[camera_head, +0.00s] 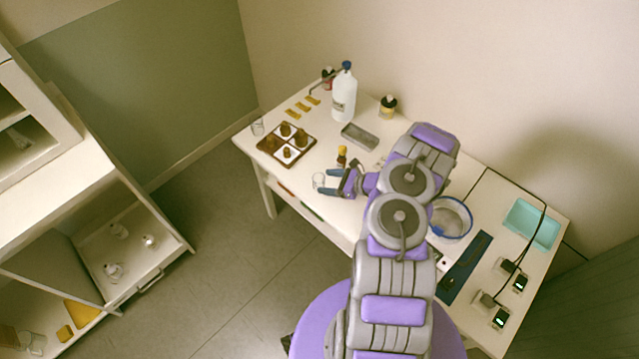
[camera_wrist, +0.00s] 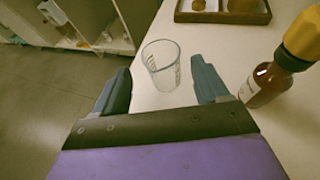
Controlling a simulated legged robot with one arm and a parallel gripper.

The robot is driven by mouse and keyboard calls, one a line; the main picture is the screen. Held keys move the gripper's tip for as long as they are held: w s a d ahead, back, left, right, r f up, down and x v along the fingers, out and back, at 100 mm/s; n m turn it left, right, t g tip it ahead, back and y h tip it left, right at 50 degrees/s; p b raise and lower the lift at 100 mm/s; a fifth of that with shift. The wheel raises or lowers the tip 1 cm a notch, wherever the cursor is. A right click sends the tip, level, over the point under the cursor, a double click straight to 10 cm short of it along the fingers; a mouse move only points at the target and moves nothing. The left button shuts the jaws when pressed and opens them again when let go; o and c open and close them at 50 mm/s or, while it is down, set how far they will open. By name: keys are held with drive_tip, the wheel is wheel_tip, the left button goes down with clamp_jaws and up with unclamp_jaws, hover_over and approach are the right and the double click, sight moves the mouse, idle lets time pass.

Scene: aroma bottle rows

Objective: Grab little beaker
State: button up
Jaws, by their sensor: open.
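The little beaker (camera_wrist: 162,66) is clear glass and stands upright on the white table near its edge. In the wrist view it is just beyond my gripper (camera_wrist: 160,88), roughly between the lines of the two open fingers. The fingers do not appear to touch it. In the head view the beaker (camera_head: 318,180) is small and faint, close to the tips of my gripper (camera_head: 329,181). My gripper is open and empty. Another small clear glass (camera_head: 257,127) stands at the table's far left corner.
A brown bottle with a yellow cap (camera_wrist: 270,80) stands close to the right finger; it also shows in the head view (camera_head: 342,156). A brown divided tray (camera_head: 268,152) with several bottles lies behind. A white bottle (camera_head: 344,95) stands farther back. The table's front edge is near.

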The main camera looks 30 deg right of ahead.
sight(320, 179)
drive_tip(key=x, duration=0.4)
drive_tip(key=shift+w+r, duration=0.1)
drive_tip(key=shift+r, duration=0.15)
drive_tip(key=shift+w, duration=0.2)
drive_tip(key=shift+d, duration=0.1)
drive_tip(key=shift+f, duration=0.1)
drive_tip(key=shift+c, duration=0.9)
drive_tip(key=c, duration=0.9)
drive_tip(key=shift+o, duration=0.2)
